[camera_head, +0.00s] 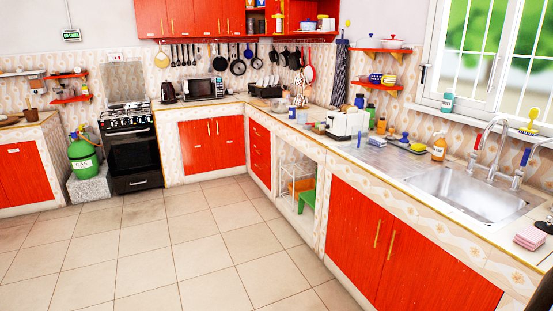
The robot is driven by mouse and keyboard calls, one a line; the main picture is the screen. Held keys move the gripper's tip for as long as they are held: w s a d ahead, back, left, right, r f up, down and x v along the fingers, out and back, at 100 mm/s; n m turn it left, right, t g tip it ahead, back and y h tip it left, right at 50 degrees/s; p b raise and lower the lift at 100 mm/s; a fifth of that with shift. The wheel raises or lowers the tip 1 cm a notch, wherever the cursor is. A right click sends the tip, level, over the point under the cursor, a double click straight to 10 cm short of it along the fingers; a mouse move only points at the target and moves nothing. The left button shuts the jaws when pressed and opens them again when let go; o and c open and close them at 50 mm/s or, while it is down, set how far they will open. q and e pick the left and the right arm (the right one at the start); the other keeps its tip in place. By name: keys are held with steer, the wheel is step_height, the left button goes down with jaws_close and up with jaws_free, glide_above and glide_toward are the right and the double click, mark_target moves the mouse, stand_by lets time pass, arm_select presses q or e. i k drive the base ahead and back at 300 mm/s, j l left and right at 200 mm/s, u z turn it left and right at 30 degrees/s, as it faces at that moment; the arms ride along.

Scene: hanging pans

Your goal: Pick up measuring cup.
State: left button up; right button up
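I cannot make out a measuring cup for certain. Neither of my grippers can be made out in the view.
A long counter (372,155) runs along the right, with red doors below and a sink (470,192). A black stove (131,148) and a green gas cylinder (84,157) stand at the back left. The tiled floor (150,245) is clear.

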mark_target(302, 116)
steer(key=i, duration=1.75)
steer(key=i+l+u, duration=0.1)
steer(key=i, duration=1.6)
steer(key=i+z, duration=0.7)
steer(key=i, duration=0.2)
steer(key=i+j+z, duration=0.35)
steer(key=i+l, duration=0.1)
